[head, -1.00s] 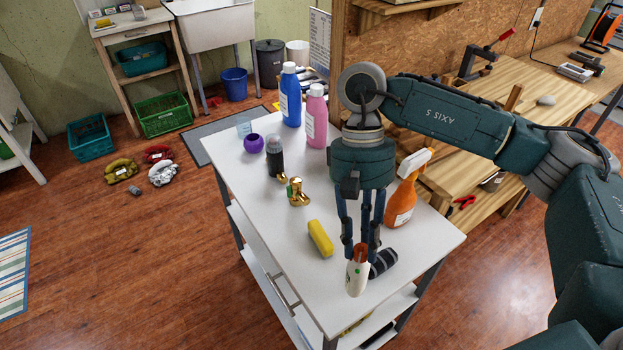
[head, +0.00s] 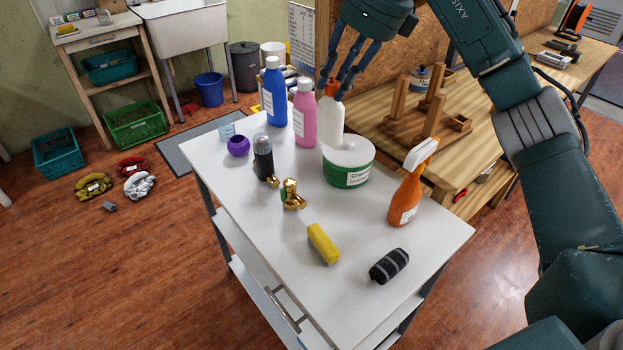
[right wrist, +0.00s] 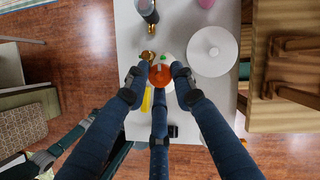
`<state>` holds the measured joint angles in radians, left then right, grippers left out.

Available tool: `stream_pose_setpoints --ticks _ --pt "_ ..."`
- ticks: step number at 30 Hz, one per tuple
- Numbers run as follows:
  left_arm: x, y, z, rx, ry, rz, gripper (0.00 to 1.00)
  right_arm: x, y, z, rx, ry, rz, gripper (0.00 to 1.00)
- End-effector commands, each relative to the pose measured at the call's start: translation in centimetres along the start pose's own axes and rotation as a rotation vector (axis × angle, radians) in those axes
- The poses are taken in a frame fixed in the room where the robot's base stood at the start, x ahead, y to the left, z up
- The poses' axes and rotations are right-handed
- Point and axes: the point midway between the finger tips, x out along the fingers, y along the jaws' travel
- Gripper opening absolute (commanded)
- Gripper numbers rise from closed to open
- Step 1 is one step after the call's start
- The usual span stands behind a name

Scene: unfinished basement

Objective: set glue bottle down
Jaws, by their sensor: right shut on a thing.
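The glue bottle (head: 332,121) is white with an orange cap and hangs upright in my right gripper (head: 337,85). The fingers are closed around its top. In the head view its lower end overlaps the lid of a white and green tub (head: 347,176). In the right wrist view the orange cap (right wrist: 160,76) shows between the fingers, with the white table (right wrist: 130,45) beneath. The bottle appears to be in the air, though the head view alone does not settle the gap. Dark finger-like parts at the lower left of the wrist view look like my left gripper (right wrist: 42,160); its state is unclear.
On the table (head: 235,190) stand blue (head: 275,95) and pink (head: 304,115) bottles, a dark bottle (head: 263,160), brass fitting (head: 291,197) and orange spray bottle (head: 406,195). A yellow item (head: 323,243) and black roll (head: 389,266) lie in front. Clear tabletop lies front left.

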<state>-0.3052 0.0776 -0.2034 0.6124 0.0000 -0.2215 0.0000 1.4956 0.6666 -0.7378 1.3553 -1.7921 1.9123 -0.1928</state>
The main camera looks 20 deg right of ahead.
Motion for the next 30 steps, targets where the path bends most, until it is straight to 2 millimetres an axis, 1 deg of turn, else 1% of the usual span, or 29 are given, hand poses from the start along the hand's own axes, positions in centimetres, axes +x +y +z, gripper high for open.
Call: stream_pose_setpoints --ticks 3,6,12,16,18,20,26,30 --pt "0.0 -0.5 -1.2 -0.002 0.018 -0.006 0.40 2.1 0.0 -1.0 0.012 0.005 -0.001 0.00" --pt "-0.1 -0.6 -1.8 -0.003 0.027 -0.007 0.40 4.5 0.1 -2.1 0.011 0.007 -0.001 0.00" --pt "-0.5 -0.6 -1.7 -0.004 0.025 -0.007 0.40 9.4 0.3 -4.2 0.010 0.006 0.001 0.00" --pt "-0.8 -0.6 -1.4 -0.004 0.021 -0.007 0.40 12.2 0.4 -5.3 0.008 0.004 0.001 0.00" --pt "-0.8 -0.5 -1.2 -0.004 0.018 -0.006 0.40 13.2 0.4 -5.8 0.008 0.004 0.000 0.00" --pt "-0.9 -0.5 -1.1 -0.004 0.015 -0.006 0.40 13.8 0.4 -6.0 0.008 0.002 -0.001 0.00" --pt "-1.0 -0.5 -0.8 -0.003 0.011 -0.005 0.40 15.1 0.5 -6.5 0.007 0.002 -0.001 0.00" --pt "-1.3 -0.4 -0.8 -0.003 0.011 -0.005 0.40 16.9 0.5 -7.3 0.007 0.003 0.000 0.00"
